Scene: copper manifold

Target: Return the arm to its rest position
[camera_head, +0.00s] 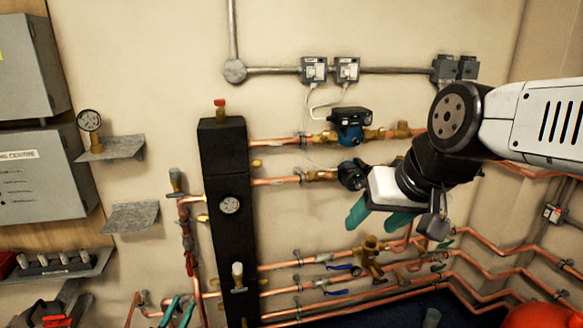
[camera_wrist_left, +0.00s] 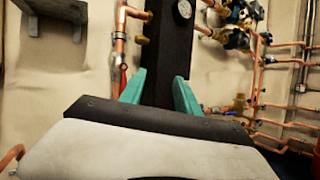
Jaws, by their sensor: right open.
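My right arm comes in from the right in the head view. Its gripper (camera_head: 377,220) hangs in front of the copper pipes, with its teal fingers apart and nothing seen between them. My left gripper (camera_head: 179,309) shows only partly at the bottom left, below and left of the black manifold column (camera_head: 225,165). In the left wrist view its teal fingers (camera_wrist_left: 158,93) are apart and empty, with the column (camera_wrist_left: 158,55) behind them. I cannot tell its exact distance from the column.
Copper pipes (camera_head: 300,262) run right from the column, with pumps (camera_head: 350,127) and brass valves above. A red-handled valve (camera_head: 188,245) is on the left pipe. Grey shelves (camera_head: 130,217) and a control cabinet (camera_head: 40,180) are at left. An orange-red object (camera_head: 545,315) sits lower right.

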